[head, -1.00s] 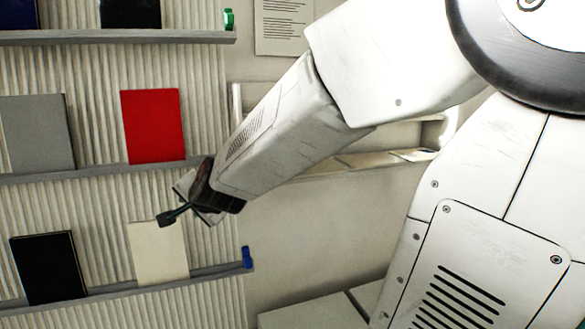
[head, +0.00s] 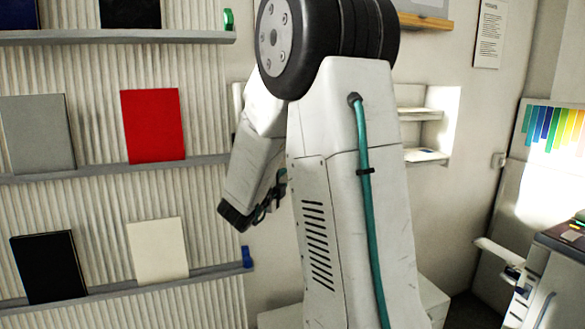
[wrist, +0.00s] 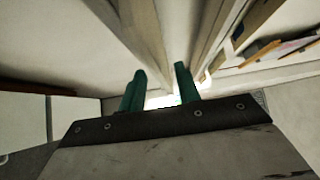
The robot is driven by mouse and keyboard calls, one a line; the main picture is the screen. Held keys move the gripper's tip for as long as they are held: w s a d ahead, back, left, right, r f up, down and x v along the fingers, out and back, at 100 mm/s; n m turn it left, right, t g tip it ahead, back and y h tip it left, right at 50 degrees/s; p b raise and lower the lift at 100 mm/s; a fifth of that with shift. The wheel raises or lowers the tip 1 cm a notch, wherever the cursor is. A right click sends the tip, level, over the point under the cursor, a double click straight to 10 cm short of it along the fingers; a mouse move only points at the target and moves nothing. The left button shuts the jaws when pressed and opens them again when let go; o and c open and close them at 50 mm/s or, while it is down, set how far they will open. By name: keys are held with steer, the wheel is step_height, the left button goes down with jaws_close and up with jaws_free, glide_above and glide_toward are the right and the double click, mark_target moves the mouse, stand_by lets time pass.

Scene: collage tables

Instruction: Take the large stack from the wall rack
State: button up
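My gripper (head: 268,205) hangs low beside the arm column in the head view, in front of the wall. In the wrist view my gripper (wrist: 160,92) shows two green fingers apart, with a bright gap and nothing held between them. A white wall rack (head: 450,125) is behind my arm in the head view, partly hidden. Pale flat stacks (head: 425,155) lie on its shelves; I cannot tell which is the large one. In the wrist view, shelf rails and flat items, one orange (wrist: 262,52), are at upper right, apart from the fingers.
A ribbed display wall on the left holds a grey panel (head: 37,133), a red panel (head: 153,126), a black panel (head: 49,267) and a cream panel (head: 157,250) on ledges. A white low block (head: 432,300) stands behind my arm. A cluttered counter (head: 562,240) is at right.

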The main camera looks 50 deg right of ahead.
mark_target(285, 177)
steer(key=x, duration=0.4)
steer(key=shift+d+f, duration=0.1)
steer(key=shift+f, duration=0.05)
jaws_close()
